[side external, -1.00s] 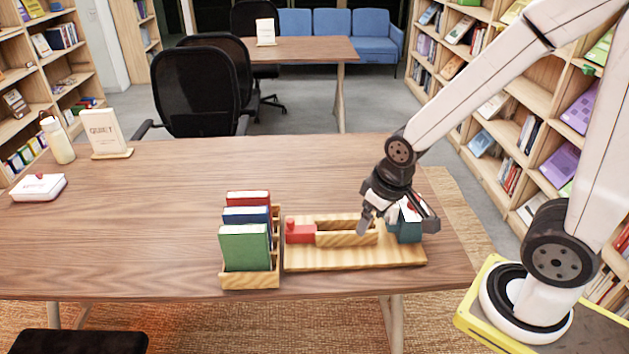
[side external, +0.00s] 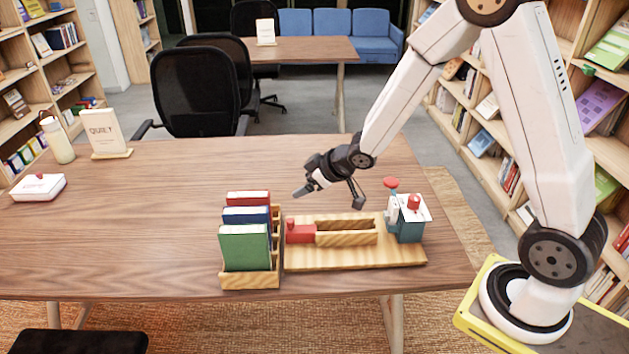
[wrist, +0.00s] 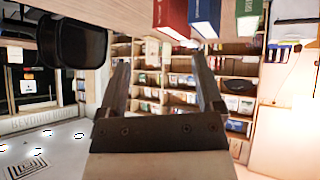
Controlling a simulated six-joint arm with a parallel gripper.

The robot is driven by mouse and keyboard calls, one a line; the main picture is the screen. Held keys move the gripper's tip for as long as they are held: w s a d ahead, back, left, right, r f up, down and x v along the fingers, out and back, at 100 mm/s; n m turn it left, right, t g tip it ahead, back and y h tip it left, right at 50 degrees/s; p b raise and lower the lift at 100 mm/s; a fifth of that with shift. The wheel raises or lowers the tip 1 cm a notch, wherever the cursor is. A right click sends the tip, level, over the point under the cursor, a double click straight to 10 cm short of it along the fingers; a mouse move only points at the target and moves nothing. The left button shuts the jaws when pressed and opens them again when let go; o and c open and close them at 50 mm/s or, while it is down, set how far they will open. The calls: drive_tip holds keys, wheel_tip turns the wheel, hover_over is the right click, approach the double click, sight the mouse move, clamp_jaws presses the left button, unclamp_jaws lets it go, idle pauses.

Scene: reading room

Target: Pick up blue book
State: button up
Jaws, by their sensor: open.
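The blue book (side external: 245,214) stands upright in a wooden rack (side external: 250,281), between the red book (side external: 247,197) and the green book (side external: 243,247). In the wrist view the blue book (wrist: 204,14) shows at the top edge, between the red book (wrist: 170,16) and the green book (wrist: 248,10). My gripper (side external: 330,198) is open and empty. It is above the table, right of the books and apart from them, with its fingers tilted toward the left. In the wrist view my gripper (wrist: 163,78) has nothing between its fingers.
A wooden board (side external: 350,260) right of the rack carries a red block (side external: 300,233), a wooden trough (side external: 346,239) and a teal box (side external: 405,232) with red-topped parts. A white box (side external: 38,188), bottle (side external: 58,140) and sign (side external: 103,130) stand far left. The table's middle is clear.

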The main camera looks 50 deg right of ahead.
sight(254, 209)
drive_tip(key=shift+w+a+f+n+t+y, duration=0.1)
drive_tip(key=shift+w+a+f+n+y, duration=0.65)
drive_tip(key=shift+w+a+f+y, duration=0.7)
drive_tip(key=shift+w+a+f+n+t+y, duration=0.1)
drive_tip(key=shift+w+a+f+n+y, duration=0.7)
drive_tip(key=shift+w+a+f+y, duration=0.6)
drive_tip(key=shift+w+a+f+n+t+y, duration=0.1)
drive_tip(key=shift+w+a+f+n+y, duration=0.85)
drive_tip(key=shift+w+a, duration=0.8)
drive_tip(key=shift+f, duration=0.2)
clamp_jaws()
